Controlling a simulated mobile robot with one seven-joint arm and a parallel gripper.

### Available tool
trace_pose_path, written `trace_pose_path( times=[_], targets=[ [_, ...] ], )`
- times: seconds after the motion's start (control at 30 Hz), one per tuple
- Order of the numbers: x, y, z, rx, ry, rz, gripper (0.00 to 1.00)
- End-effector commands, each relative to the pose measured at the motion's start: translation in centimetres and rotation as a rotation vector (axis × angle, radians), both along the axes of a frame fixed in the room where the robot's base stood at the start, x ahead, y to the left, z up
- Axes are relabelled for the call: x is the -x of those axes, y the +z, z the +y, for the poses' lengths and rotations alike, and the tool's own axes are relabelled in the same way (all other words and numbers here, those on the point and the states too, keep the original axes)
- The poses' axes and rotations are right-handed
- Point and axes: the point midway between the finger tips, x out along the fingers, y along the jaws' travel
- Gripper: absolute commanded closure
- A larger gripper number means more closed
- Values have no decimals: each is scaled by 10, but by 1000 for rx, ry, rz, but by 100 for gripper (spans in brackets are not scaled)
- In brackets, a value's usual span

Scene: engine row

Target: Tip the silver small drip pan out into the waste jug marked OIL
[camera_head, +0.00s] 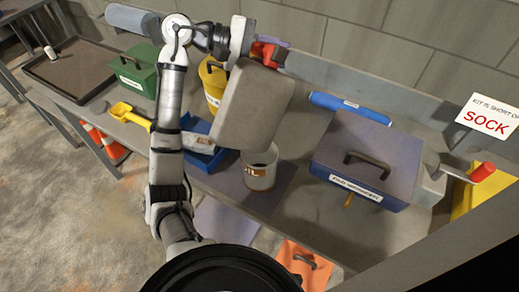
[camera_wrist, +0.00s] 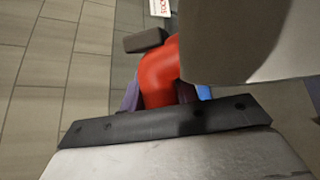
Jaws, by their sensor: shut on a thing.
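The silver small drip pan (camera_head: 252,105) is held high and steeply tilted, its broad grey face towards the head camera. My gripper (camera_head: 264,50) is shut at its upper end, around a red part that looks like its handle. In the wrist view the red part (camera_wrist: 160,72) is by a dark fingertip, and the pan (camera_wrist: 250,40) fills the upper right. The white waste jug (camera_head: 259,170) stands on the bench, open at the top, below the pan's lower edge. Its label is partly visible and ends in "IL". The pan's inside is hidden, and I see no liquid falling.
A blue tray (camera_head: 203,155) sits left of the jug, and a yellow container (camera_head: 211,82) stands behind. A blue lidded box (camera_head: 365,165) stands to the right. A green box (camera_head: 135,75) and a dark tray (camera_head: 75,70) lie farther left. A SOCK sign (camera_head: 490,118) stands at the right.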

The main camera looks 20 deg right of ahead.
Motion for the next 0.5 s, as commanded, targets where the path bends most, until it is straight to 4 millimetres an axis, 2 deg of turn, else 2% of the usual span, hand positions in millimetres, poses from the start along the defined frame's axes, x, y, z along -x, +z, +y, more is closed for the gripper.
trace_pose_path(
  times=[0.2,0.5],
  targets=[
    [-31,-18,5,32,0,177,100],
    [-60,-42,10,66,0,365,100]
  ],
)
